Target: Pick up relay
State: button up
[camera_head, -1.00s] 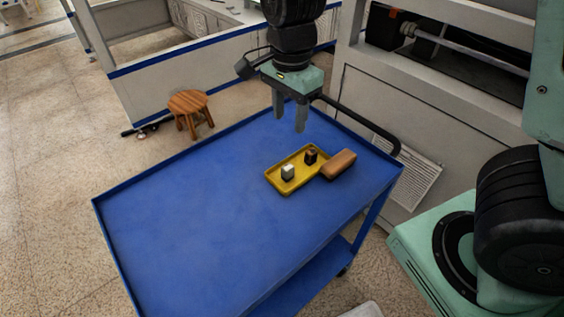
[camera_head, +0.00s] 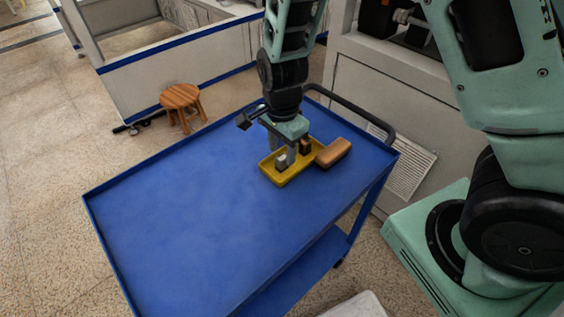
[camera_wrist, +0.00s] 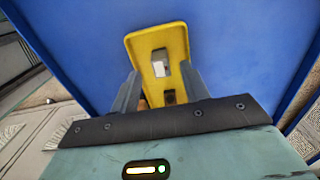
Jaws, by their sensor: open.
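A yellow tray (camera_head: 278,181) on the blue cart holds two small blocks. One is a pale grey-white block (camera_head: 281,161), at the tray's near left; the other is a dark brown block (camera_head: 306,146), toward its far right. I cannot tell for certain which is the relay. My gripper (camera_head: 288,160) is open and low over the tray, fingers pointing down. In the wrist view, the pale block (camera_wrist: 159,67) shows between and just beyond the fingertips (camera_wrist: 164,76), and the dark block (camera_wrist: 169,96) lies nearer the palm. Neither block is visibly gripped.
A brown block (camera_head: 333,152) lies against the tray's right side. The blue cart top (camera_head: 190,215) is clear to the left and front. A black handle (camera_head: 350,113) runs along the cart's far right edge. A wooden stool (camera_head: 182,100) stands on the floor beyond.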

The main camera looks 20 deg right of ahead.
aim_at(282, 157)
jog(key=shift+f, duration=1.85)
grip_shut()
jog(key=shift+r, duration=0.1)
